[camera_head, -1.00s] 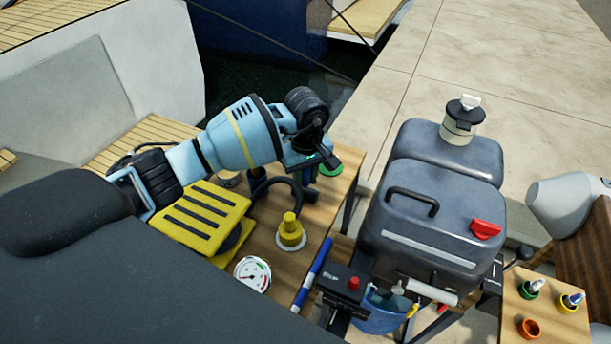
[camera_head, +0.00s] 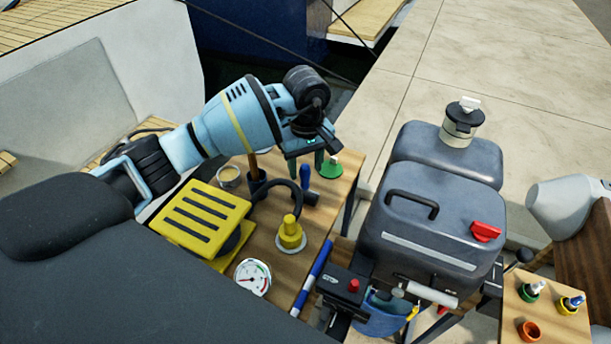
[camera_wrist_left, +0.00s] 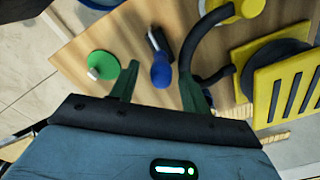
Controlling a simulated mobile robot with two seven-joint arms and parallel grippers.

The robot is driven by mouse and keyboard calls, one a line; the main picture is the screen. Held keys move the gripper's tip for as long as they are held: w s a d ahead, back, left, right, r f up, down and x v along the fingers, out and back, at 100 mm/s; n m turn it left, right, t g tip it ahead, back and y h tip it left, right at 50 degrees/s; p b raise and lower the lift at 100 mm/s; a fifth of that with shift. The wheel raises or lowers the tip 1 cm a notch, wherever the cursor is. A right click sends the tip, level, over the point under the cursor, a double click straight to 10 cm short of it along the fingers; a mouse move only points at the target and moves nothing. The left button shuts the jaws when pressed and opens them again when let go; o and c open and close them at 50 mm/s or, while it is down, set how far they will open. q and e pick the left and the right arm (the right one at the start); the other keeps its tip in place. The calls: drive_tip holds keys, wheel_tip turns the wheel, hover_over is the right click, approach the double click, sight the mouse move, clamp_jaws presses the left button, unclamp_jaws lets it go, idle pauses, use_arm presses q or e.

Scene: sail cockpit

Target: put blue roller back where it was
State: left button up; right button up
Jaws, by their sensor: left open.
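A small tool with a blue handle (camera_head: 307,178) and a dark cylindrical part stands or lies on the wooden table near its far right edge; I take it for the blue roller. In the left wrist view the blue handle (camera_wrist_left: 161,74) lies between my spread fingers. My left gripper (camera_head: 306,163) is open and points down over it, in front of it in the head view. Whether a finger touches it I cannot tell. Its green fingers also show in the left wrist view (camera_wrist_left: 158,88).
A green disc-based piece (camera_head: 331,168) is close beside the gripper. A black curved hook (camera_head: 289,187), a yellow knob (camera_head: 290,232), a gauge (camera_head: 253,277), a yellow slotted block (camera_head: 201,217) and a blue-white stick (camera_head: 311,277) crowd the table. A grey canister (camera_head: 430,225) stands at the right.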

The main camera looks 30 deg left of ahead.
use_arm(q)
wheel_tip(320, 180, up, 7)
drive_tip(key=shift+r, duration=0.1)
drive_tip(key=shift+s, duration=0.1)
idle(0.6)
